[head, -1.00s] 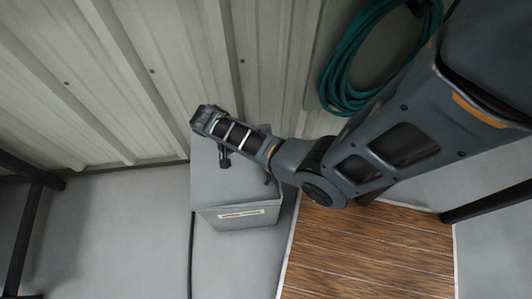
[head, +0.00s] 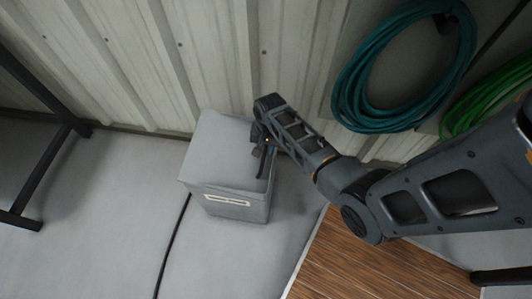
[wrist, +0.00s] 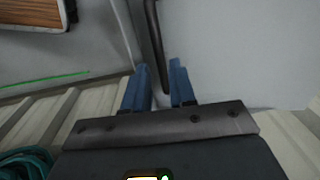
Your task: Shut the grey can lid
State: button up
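The grey can (head: 235,209) is a boxy bin with a white label on its front, standing on the floor against the wall. Its grey lid (head: 215,150) covers the top in the head view; I see no clear gap along its front edge, but the right side is partly hidden by my arm. My gripper (head: 262,150) is at the lid's right side. In the wrist view my two blue fingers (wrist: 160,80) are apart, with a dark bar (wrist: 154,40) running between or just beyond their tips. I cannot tell whether they touch it. A grey flat surface fills the right of that view.
Corrugated wall (head: 130,60) stands close behind the can. Teal hose (head: 345,90) and green hose (head: 480,105) hang at the right. A wooden board (head: 365,265) lies front right. A dark frame (head: 50,150) stands left. A black cable (head: 172,245) crosses otherwise clear floor.

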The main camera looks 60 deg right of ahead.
aim_at(264, 155)
jog(key=shift+w+f+b, duration=0.1)
jog(key=shift+f+b, duration=0.2)
jog(key=shift+f, duration=1.5)
grip_shut()
